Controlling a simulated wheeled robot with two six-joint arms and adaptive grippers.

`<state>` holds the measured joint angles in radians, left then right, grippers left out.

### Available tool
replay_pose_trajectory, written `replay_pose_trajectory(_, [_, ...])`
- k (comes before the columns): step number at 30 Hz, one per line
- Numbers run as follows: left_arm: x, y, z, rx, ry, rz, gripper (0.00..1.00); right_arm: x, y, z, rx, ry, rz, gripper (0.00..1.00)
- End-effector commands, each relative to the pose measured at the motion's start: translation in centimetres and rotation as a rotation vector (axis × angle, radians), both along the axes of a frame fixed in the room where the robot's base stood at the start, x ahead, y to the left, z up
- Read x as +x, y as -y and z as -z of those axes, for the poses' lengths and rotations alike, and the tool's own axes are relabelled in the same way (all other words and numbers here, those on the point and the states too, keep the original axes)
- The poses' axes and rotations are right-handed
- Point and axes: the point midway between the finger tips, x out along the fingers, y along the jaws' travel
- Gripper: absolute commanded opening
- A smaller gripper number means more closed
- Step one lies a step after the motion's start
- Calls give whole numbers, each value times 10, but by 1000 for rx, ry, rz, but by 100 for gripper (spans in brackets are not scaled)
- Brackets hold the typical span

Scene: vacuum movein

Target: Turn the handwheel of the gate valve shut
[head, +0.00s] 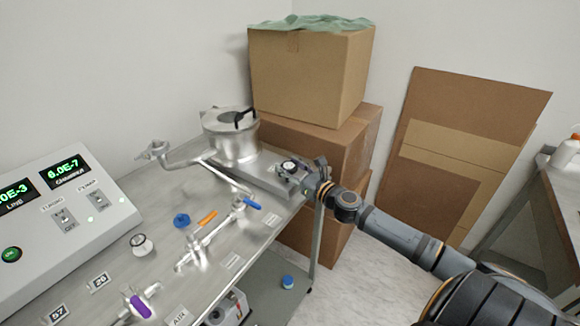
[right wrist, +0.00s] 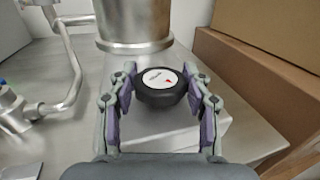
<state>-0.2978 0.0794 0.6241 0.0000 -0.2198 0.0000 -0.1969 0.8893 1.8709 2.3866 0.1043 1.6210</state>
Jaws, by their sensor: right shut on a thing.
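The handwheel (head: 289,166) is a small black knob with a white cap, on top of the flat metal gate valve body (head: 262,172) at the right end of the bench. In the right wrist view the handwheel (right wrist: 160,87) fills the space between the fingers, and its white cap carries a small red mark and lettering too small to read. My right gripper (head: 305,176) reaches in from the right. In the right wrist view my right gripper (right wrist: 160,94) has a finger on each side of the wheel, shut on it. My left gripper is not in view.
A steel chamber (head: 232,146) with a black-handled lid stands just behind the valve. Cardboard boxes (head: 310,75) are stacked behind it. Piping with blue (head: 252,204) and orange (head: 207,218) levers crosses the bench. A controller (head: 65,215) with green displays stands at left.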

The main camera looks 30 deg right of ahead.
Motion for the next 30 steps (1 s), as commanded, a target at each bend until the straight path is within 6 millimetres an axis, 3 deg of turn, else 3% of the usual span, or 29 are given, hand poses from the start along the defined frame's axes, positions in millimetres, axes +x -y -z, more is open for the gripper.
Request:
replay_pose_trajectory(16, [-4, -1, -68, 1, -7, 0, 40, 0, -3, -6, 10, -2, 292, 18])
replay_pose_trajectory(30, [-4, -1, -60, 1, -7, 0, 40, 1, -4, 3, 4, -2, 666, 18])
